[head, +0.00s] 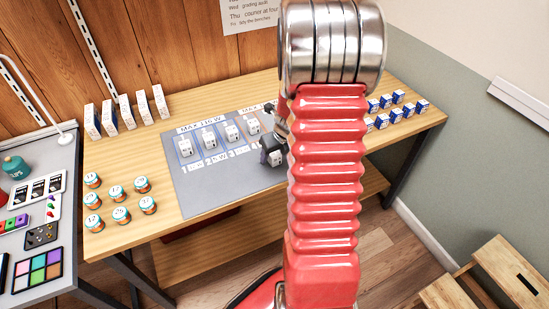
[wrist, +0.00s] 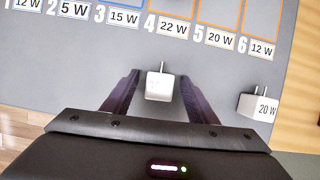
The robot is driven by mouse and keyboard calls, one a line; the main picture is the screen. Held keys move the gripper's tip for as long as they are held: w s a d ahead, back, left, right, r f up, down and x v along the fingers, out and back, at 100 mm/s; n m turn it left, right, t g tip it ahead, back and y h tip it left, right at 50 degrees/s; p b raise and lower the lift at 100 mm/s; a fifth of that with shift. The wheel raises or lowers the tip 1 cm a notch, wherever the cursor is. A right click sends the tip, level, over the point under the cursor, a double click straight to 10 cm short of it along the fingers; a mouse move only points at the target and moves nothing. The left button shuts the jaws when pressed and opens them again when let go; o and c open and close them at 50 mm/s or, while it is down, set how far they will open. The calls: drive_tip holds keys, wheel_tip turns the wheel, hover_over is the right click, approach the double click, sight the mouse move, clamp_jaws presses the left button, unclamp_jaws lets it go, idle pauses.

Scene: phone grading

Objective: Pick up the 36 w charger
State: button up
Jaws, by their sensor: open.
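A white charger (wrist: 158,84) with its prongs toward the top of the picture sits on the grey mat (wrist: 60,60). My gripper (wrist: 159,79) is open, with one finger on each side of this charger and gaps showing at both sides. No wattage is readable on it, so I cannot tell whether it is the 36 W one. A second white charger (wrist: 260,106), marked 20 W, lies to the right, outside the fingers. In the head view my dark gripper (head: 272,150) is low over the mat, partly hidden behind my red arm.
Several white chargers (head: 209,140) stand in a row on the labelled outlines. Numbered wattage labels (wrist: 172,27) run along the outlines. Small jars (head: 119,192) and white boxes (head: 126,112) stand at left, blue-and-white boxes (head: 396,112) at right. The mat's front left is clear.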

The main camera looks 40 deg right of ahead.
sight(274, 153)
idle(0.5)
drive_tip(key=c, duration=1.2)
drive_tip(key=shift+o, duration=0.2)
drive_tip(key=shift+r, duration=0.1)
wheel_tip(274, 153, up, 10)
drive_tip(key=shift+f, duration=0.1)
